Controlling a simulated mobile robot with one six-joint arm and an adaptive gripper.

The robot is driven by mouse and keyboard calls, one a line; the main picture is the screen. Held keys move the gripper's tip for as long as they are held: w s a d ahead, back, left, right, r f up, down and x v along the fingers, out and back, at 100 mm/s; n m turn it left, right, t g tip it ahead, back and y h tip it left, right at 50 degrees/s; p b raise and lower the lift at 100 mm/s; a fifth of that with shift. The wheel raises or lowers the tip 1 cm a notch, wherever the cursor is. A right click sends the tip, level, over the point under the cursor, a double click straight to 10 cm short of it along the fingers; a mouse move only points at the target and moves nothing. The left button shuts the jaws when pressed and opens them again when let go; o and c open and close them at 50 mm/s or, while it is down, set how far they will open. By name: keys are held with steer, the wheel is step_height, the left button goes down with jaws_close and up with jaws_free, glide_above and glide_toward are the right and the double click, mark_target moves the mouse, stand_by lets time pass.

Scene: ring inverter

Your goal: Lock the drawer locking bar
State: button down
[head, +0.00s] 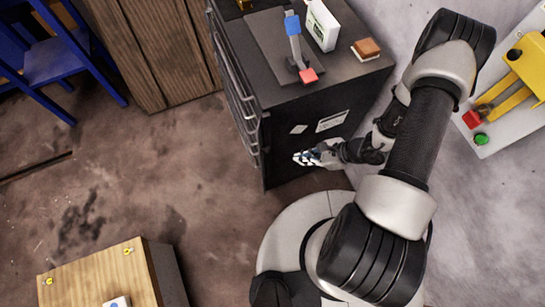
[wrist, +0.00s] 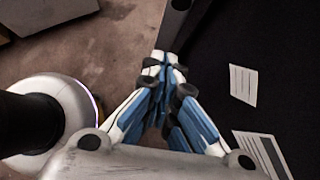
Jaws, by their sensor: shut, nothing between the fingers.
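The black drawer cabinet (head: 330,105) stands at upper centre in the head view, its drawer handles (head: 240,95) along its left face. A dark bar (head: 262,150), which looks like the locking bar, runs down the cabinet's near left edge. In the wrist view a grey bar (wrist: 177,28) with a round dark spot at its top lies just beyond my fingertips. My gripper (head: 300,158) is shut and empty, low beside the cabinet's labelled side, pointing left towards that edge. In the wrist view its fingertips (wrist: 166,66) meet close to the bar; I cannot tell whether they touch it.
On the cabinet top are a device with blue and red ends (head: 296,50), a white box (head: 322,25) and a brown block (head: 366,48). A wooden crate (head: 95,275) stands lower left, a blue chair (head: 60,60) upper left.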

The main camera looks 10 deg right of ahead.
steer(key=shift+a, duration=0.1)
steer(key=b, duration=0.4)
glide_toward(261, 161)
steer(key=x, duration=0.4)
steer(key=shift+w+a+f, duration=0.1)
steer(key=shift+w+f, duration=0.05)
steer(key=shift+f, duration=0.25)
